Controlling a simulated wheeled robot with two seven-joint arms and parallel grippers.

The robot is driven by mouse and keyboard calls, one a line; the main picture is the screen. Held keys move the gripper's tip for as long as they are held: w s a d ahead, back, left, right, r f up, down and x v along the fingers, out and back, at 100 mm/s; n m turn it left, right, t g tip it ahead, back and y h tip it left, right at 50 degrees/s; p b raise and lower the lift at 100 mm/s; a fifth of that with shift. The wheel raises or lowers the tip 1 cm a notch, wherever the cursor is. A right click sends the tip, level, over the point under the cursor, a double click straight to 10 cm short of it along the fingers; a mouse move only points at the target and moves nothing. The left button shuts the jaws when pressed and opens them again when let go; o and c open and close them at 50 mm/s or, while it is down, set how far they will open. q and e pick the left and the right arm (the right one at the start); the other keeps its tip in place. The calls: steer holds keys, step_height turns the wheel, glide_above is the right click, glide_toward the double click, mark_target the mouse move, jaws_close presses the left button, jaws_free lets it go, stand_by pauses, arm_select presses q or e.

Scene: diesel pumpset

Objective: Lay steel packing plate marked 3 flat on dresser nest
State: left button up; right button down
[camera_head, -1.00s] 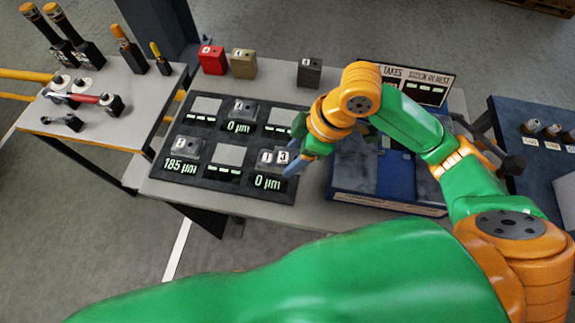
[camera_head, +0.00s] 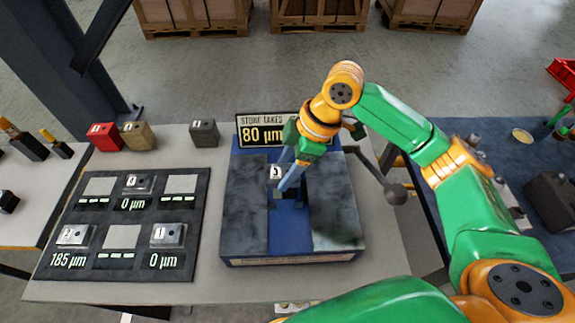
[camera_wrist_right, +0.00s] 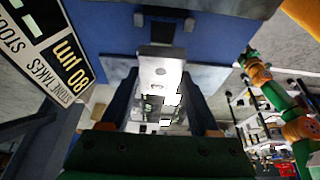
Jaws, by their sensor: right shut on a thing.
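The steel packing plate marked 3 (camera_head: 276,173) is in my right gripper (camera_head: 284,184), over the blue middle channel of the dresser. In the right wrist view the grey plate (camera_wrist_right: 160,70) sits between the two blue fingers of my right gripper (camera_wrist_right: 165,95). The dresser nest (camera_head: 288,215) appears as the blue strip between two dark grey stone slabs. The plate appears to be above the nest, towards its back half; whether it touches anything is hard to tell. My left gripper is not in view.
A display (camera_head: 262,131) behind the dresser reads 80 µm. The dark board (camera_head: 68,215) at left bears several plates and readouts. Red (camera_head: 105,137), tan (camera_head: 137,136) and grey (camera_head: 204,133) blocks stand at the back. A lever with a round knob (camera_head: 396,193) sticks out right of the dresser.

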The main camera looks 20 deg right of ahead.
steer(key=shift+d+f, duration=0.15)
steer(key=shift+f, duration=0.5)
steer(key=shift+d+f, duration=0.15)
steer(key=shift+f, duration=0.45)
steer(key=shift+d+b+x, duration=0.2)
steer(key=shift+b+x, duration=0.2)
steer(key=shift+x, duration=0.6)
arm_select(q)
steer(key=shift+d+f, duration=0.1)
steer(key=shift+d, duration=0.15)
arm_select(e)
steer(key=shift+s, duration=0.1)
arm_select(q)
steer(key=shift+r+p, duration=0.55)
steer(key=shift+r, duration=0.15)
arm_select(e)
steer(key=shift+p, duration=0.45)
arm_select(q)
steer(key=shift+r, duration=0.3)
